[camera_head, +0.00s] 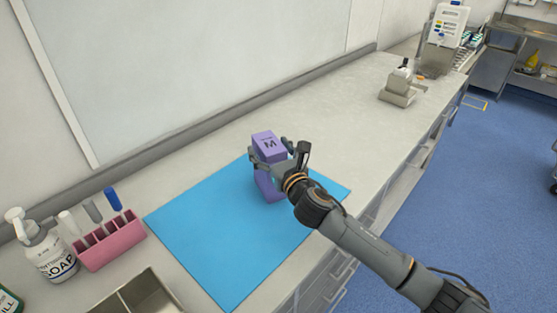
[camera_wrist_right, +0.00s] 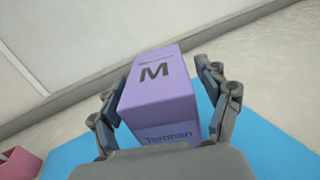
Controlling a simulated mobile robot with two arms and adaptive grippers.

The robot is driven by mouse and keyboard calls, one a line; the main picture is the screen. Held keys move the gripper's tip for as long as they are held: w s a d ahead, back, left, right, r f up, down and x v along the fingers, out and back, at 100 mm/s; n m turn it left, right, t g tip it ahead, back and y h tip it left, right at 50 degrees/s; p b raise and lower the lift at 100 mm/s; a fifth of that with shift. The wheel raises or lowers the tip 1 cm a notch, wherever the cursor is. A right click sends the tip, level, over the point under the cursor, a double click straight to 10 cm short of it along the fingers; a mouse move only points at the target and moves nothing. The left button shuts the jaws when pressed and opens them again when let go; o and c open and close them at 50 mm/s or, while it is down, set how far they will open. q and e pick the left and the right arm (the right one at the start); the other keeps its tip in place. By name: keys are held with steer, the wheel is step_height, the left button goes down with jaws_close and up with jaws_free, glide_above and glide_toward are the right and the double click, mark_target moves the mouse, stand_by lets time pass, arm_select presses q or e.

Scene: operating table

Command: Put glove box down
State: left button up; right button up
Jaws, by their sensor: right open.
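The glove box (camera_head: 267,145) is a purple box marked M. It stands upright on the blue mat (camera_head: 210,225), near the mat's far right part. My right gripper (camera_head: 272,160) is around the box from the right, with one finger on each side. In the right wrist view the box (camera_wrist_right: 158,95) stands between the fingers of my right gripper (camera_wrist_right: 165,105), which are open. A gap shows beside the right finger; contact on the left side is hard to tell. The box's lower part is partly hidden by the gripper. My left gripper is not in view.
A soap bottle (camera_head: 48,255) and a pink rack (camera_head: 110,246) with several tubes stand at the left. A metal tray (camera_head: 140,297) is at the front. A small device (camera_head: 399,88) stands farther along the counter. The mat's left part is clear.

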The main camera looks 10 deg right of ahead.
steer(key=s, duration=0.3)
steer(key=s+d+b, duration=0.1)
steer(key=s, duration=0.2)
steer(key=s+d, duration=0.1)
steer(key=s, duration=0.3)
steer(key=shift+s+f, duration=0.1)
steer(key=shift+f, duration=0.05)
steer(key=shift+s+d, duration=0.15)
steer(key=shift+s, duration=0.45)
